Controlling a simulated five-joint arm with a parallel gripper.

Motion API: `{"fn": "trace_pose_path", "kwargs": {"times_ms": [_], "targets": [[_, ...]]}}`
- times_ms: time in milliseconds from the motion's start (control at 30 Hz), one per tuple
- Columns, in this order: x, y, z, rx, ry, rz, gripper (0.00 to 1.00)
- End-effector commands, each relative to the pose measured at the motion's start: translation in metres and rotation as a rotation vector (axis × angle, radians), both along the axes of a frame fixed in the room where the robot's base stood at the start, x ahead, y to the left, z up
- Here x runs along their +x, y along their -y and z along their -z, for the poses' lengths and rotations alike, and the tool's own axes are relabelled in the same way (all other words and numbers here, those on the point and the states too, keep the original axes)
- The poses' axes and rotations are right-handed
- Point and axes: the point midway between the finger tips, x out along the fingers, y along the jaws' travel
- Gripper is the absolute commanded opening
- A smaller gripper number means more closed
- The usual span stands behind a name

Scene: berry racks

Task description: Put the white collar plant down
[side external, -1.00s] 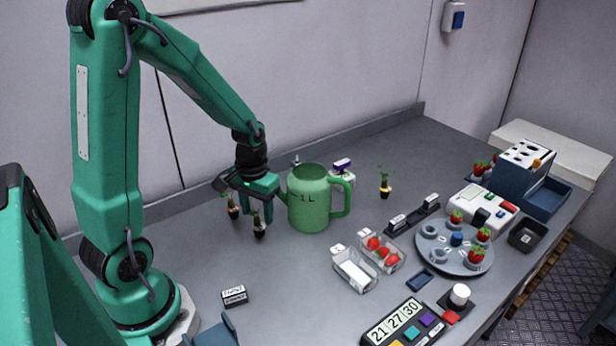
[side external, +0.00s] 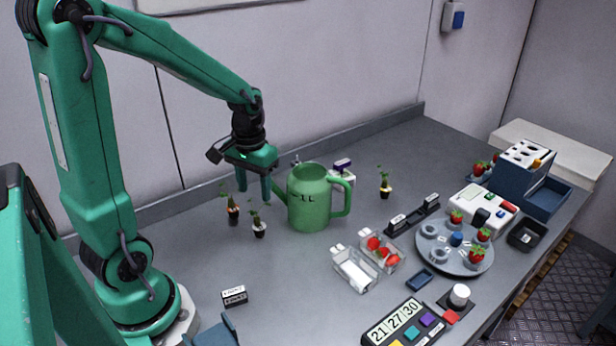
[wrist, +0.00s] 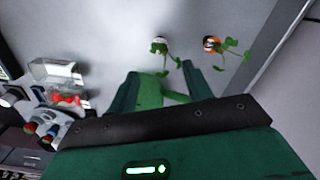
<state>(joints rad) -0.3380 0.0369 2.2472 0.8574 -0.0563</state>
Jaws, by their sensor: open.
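The white collar plant (side external: 259,229) stands upright on the grey bench, just left of the green watering can (side external: 308,205). It also shows in the wrist view (wrist: 160,45), with its leaves above the gap between the fingers. My gripper (side external: 254,190) is open and empty above the plant, clear of its pot. Its fingers also show in the wrist view (wrist: 160,72). A plant with an orange collar (side external: 233,214) stands to the left of the white collar plant, and shows in the wrist view too (wrist: 211,43).
The watering can stands close to my gripper's right. A third plant (side external: 385,188) stands beyond it. Clear punnets (side external: 356,270), a round turntable (side external: 432,260) and a timer panel (side external: 400,325) are to the right. The bench in front of the plants is mostly clear, with a small label block (side external: 234,296).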

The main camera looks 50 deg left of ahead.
Motion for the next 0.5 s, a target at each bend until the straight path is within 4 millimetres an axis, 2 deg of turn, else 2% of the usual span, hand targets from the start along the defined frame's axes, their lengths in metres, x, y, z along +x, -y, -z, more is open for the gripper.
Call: {"fn": "trace_pose_path", "kwargs": {"times_ms": [300, 500], "targets": [[0.000, 0.001, -0.001, 0.002, 0.004, 0.003, 0.50], [-0.002, 0.010, -0.015, 0.014, 0.041, 0.033, 0.50]]}}
